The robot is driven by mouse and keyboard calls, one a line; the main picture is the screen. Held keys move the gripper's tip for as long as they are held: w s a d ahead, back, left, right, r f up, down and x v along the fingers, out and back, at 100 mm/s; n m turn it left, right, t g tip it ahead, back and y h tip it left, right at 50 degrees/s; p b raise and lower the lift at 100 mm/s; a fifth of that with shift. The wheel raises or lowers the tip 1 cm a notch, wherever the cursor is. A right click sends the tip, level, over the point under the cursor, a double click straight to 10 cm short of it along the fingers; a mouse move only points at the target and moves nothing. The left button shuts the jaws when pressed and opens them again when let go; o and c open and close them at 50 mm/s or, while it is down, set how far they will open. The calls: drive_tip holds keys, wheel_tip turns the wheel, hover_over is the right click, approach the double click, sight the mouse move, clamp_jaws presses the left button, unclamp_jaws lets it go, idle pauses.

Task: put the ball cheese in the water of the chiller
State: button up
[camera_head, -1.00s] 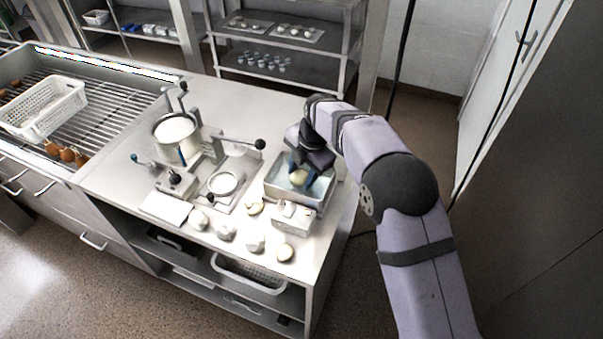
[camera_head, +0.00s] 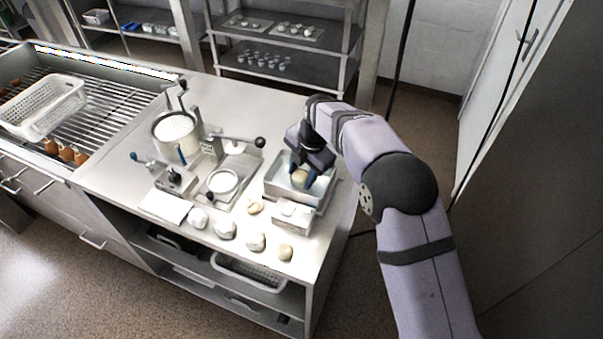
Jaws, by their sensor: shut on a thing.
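The chiller (camera_head: 321,203) is a shallow metal tub near the right end of the steel counter, with pale water inside. My gripper (camera_head: 301,180) points down into the tub, its dark blue fingers on either side of a round cream ball cheese (camera_head: 299,178). The gripper is shut on this ball. The ball sits low inside the tub's rim. I cannot tell whether it touches the water or the bottom.
Several pale balls (camera_head: 226,229) stand along the counter's front edge, with a small white box (camera_head: 291,214) before the tub. A pot (camera_head: 176,138) and a lever press (camera_head: 236,147) stand to the left. A white perforated basket (camera_head: 45,107) rests on the rack at far left.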

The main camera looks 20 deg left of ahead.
drive_tip(key=shift+f, duration=0.2)
drive_tip(key=o, duration=1.1)
drive_tip(key=shift+o, duration=0.2)
drive_tip(key=shift+w+a+r+p+v, duration=0.1)
drive_tip(key=shift+a+p+v, duration=0.15)
drive_tip(key=shift+p+v, duration=0.85)
drive_tip(key=shift+w+a+r+p+v, duration=0.25)
drive_tip(key=shift+p+v, duration=0.45)
drive_tip(key=shift+v, duration=0.85)
drive_tip(key=shift+a+f+p+v, duration=0.15)
drive_tip(key=shift+a+p+v, duration=0.15)
drive_tip(key=shift+p+v, duration=0.8)
drive_tip(key=shift+d+r, duration=0.1)
drive_tip(key=shift+r, duration=0.1)
